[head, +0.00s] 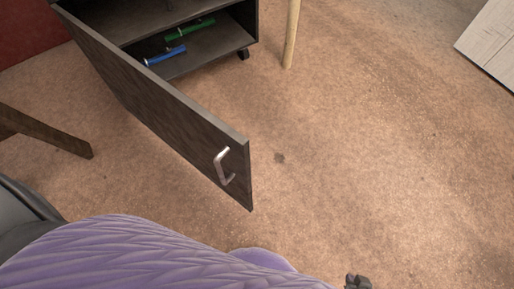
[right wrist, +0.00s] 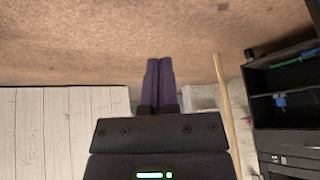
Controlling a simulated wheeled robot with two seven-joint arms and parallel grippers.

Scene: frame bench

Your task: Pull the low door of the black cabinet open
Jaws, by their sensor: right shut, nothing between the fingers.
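The black cabinet (head: 245,22) stands at the top left of the head view, and its open inside also shows at the right of the right wrist view (right wrist: 256,82). Its low door (head: 165,105) is swung wide open toward me, with a silver bar handle (head: 222,166) near its free edge. My right gripper (right wrist: 159,62) is shut and empty in the right wrist view, its fingers side by side over bare floor. In the head view only a small dark part of it (head: 357,282) shows at the bottom edge, apart from the handle. My left gripper is not in view.
A green item (head: 190,29) and a blue item (head: 165,56) lie inside the cabinet. A pale wooden leg (head: 291,35) stands right of it, and a dark wooden leg (head: 45,132) is at the left. A whitish board (head: 490,45) is at top right. The floor right of the door is clear.

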